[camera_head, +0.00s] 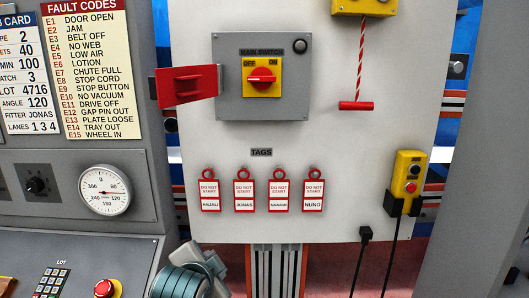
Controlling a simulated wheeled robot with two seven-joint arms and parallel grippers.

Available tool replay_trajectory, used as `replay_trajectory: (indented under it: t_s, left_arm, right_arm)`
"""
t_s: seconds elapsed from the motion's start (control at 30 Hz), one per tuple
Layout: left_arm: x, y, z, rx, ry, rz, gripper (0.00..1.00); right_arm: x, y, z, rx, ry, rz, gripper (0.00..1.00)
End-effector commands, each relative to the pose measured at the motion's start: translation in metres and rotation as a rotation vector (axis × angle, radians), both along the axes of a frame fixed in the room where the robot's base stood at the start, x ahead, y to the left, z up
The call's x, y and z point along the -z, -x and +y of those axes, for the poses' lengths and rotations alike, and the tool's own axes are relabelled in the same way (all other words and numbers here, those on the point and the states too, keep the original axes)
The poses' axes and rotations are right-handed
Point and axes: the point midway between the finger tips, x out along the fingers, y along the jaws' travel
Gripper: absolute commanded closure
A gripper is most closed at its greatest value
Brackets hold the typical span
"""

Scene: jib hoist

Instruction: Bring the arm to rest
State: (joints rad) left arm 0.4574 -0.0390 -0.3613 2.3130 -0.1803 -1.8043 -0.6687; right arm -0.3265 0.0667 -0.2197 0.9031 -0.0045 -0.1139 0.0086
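No jib arm is clearly in view, and neither of my grippers is visible. A yellow pendant control (408,174) with a black button and a red button sits in a dark holder at the right of the white panel. A grey main switch box (289,105) has a red rotary knob (262,80) on a yellow plate. The knob's grip lies about level; I cannot tell its setting. A red flap (187,86) sticks out open to the left of the box. A red pull handle (356,106) hangs on a red-and-white cord from a yellow box (364,7).
Several red-and-white name tags (244,190) hang in a row. At left are a fault code sheet (90,70), a round dial (105,190), a keypad (51,282) and a red button (104,288). A ribbed grey-teal object (180,282) shows at the bottom; I cannot identify it.

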Motion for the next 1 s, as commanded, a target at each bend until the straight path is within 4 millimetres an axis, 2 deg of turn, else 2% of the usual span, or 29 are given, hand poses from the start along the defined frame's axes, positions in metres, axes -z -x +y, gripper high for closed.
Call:
replay_trajectory:
  t_s: [0.03,0.2,0.37,0.5,0.73,0.8,1.0]
  left_arm:
    - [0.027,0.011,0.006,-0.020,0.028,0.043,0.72]
    - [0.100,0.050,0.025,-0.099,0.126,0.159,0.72]
    - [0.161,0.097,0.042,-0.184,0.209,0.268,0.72]
    - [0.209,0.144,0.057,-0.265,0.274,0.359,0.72]
    - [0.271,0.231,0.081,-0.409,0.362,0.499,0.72]
    - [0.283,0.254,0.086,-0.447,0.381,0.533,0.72]
    - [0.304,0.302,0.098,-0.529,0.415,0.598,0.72]
  right_arm:
    - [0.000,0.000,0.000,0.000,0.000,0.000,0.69]
    - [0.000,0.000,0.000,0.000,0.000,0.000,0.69]
    - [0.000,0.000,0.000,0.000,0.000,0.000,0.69]
    - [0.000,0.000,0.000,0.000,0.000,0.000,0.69]
    - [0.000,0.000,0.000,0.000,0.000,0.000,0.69]
    - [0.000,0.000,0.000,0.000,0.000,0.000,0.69]
    - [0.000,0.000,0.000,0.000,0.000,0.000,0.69]
